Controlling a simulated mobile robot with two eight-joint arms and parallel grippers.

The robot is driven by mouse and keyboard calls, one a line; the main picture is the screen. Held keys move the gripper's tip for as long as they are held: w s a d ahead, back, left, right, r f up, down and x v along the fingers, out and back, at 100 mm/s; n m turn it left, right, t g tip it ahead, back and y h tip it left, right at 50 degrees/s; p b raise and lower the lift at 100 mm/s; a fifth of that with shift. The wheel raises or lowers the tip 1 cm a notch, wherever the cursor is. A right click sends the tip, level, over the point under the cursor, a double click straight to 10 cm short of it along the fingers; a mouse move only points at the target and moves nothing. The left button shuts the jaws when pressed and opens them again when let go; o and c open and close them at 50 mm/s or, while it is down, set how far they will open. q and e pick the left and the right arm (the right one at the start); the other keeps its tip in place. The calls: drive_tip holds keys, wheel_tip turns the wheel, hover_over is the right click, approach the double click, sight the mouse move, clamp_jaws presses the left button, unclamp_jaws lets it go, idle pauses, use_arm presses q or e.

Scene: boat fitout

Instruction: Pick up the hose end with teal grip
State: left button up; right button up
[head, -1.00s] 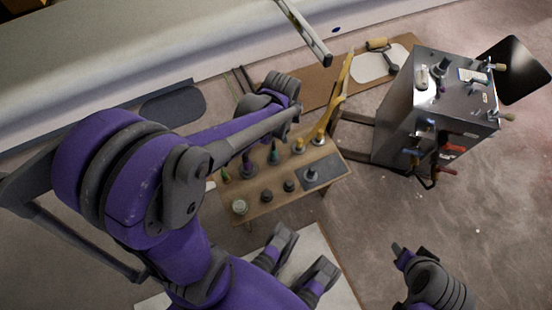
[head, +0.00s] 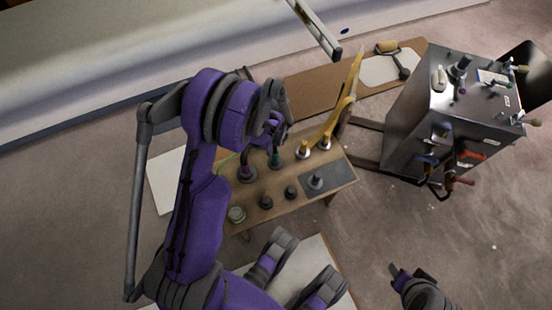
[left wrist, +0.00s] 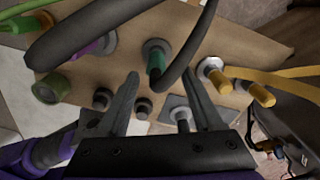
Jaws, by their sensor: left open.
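The hose end with teal grip (head: 275,159) stands on the wooden bench (head: 341,178), and a dark hose runs from it. In the left wrist view the teal grip (left wrist: 155,60) shows between and beyond the open fingers, partly covered by the dark hose. My left gripper (left wrist: 165,85) is open and empty, above the bench and pointing toward the teal grip. In the head view my left wrist hides most of the fingers. My right gripper (head: 396,270) is at the bottom right, away from the bench; its jaw opening is unclear.
A purple-grip hose end (head: 247,171) stands left of the teal one, and yellow-grip ends (head: 303,149) stand to its right. Several dark round fittings and a grey plate (head: 333,176) line the bench front. A metal tool cabinet (head: 407,105) stands to the right.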

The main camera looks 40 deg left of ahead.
sight(275, 153)
use_arm(q)
drive_tip(key=f, duration=0.1)
drive_tip(key=f+b, duration=0.1)
drive_tip(key=f, duration=0.2)
drive_tip(key=shift+s+d+f+b, duration=0.15)
drive_tip(key=shift+s+d+b, duration=0.1)
drive_tip(key=shift+s+b, duration=0.05)
drive_tip(key=shift+f, duration=0.45)
drive_tip(key=shift+c, duration=0.3)
drive_tip(key=shift+r, duration=0.1)
clamp_jaws()
